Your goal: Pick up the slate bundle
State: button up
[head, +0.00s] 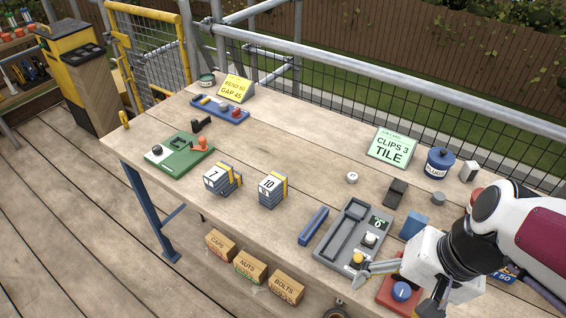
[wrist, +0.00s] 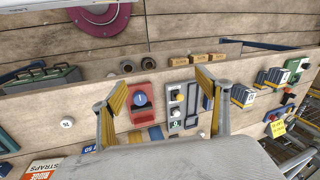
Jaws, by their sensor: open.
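Grey slate bundles with yellow straps stand on the wooden table in the head view. One bundle, marked 7 (head: 215,180), is left of centre, and another, marked 10 (head: 271,190), stands to its right. Bundles also show at the right of the wrist view (wrist: 243,95), but their marks are hard to read there. My gripper (head: 392,291) is open near the table's front edge, well to the right of both bundles. In the wrist view its two yellow-padded fingers (wrist: 160,92) are spread, with nothing held between them.
A grey tray with buttons (head: 350,232), a blue bar (head: 313,226) and a red box with a blue knob (head: 399,294) lie near my gripper. A green board (head: 180,155) is left of the bundles. The table behind the bundles is mostly clear.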

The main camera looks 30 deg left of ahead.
aim_at(223, 178)
jog(key=w+a+f+m+y, duration=0.2)
jog(key=a+f+m+y, duration=0.1)
jog(key=a, duration=1.1)
jog(key=w+a+f+m+g+y, duration=0.1)
jog(key=a+f+m, duration=0.5)
jog(key=a, duration=0.8)
jog(key=w+a+f+m+g+y, duration=0.1)
jog(key=w+a+f+m+y, duration=0.2)
jog(key=a, duration=1.2)
jog(key=shift+w+f+m+y, duration=0.15)
jog(key=shift+f+m+y, duration=0.35)
jog(key=shift+f+m, duration=0.15)
jog(key=shift+w+f+m+y, duration=0.15)
jog(key=shift+f+m+y, duration=0.35)
jog(key=shift+m, duration=0.25)
jog(key=w+a+r+m, duration=0.1)
jog(key=w+a+r+m+t+y, duration=0.1)
jog(key=w, duration=0.1)
jog(key=w+a+r+m+t, duration=0.1)
jog(key=w+r, duration=0.1)
jog(key=shift+w+m+y, duration=0.25)
jog(key=shift+m+y, duration=0.05)
jog(key=shift+m, duration=0.1)
jog(key=shift+w+r+m+t, duration=0.1)
jog(key=shift+w+m+t, duration=0.2)
jog(key=shift+m, duration=0.2)
jog(key=shift+s+a, duration=0.1)
jog(key=shift+x, duration=1.05)
jog(key=shift+a, duration=0.1)
jog(key=shift+a, duration=0.2)
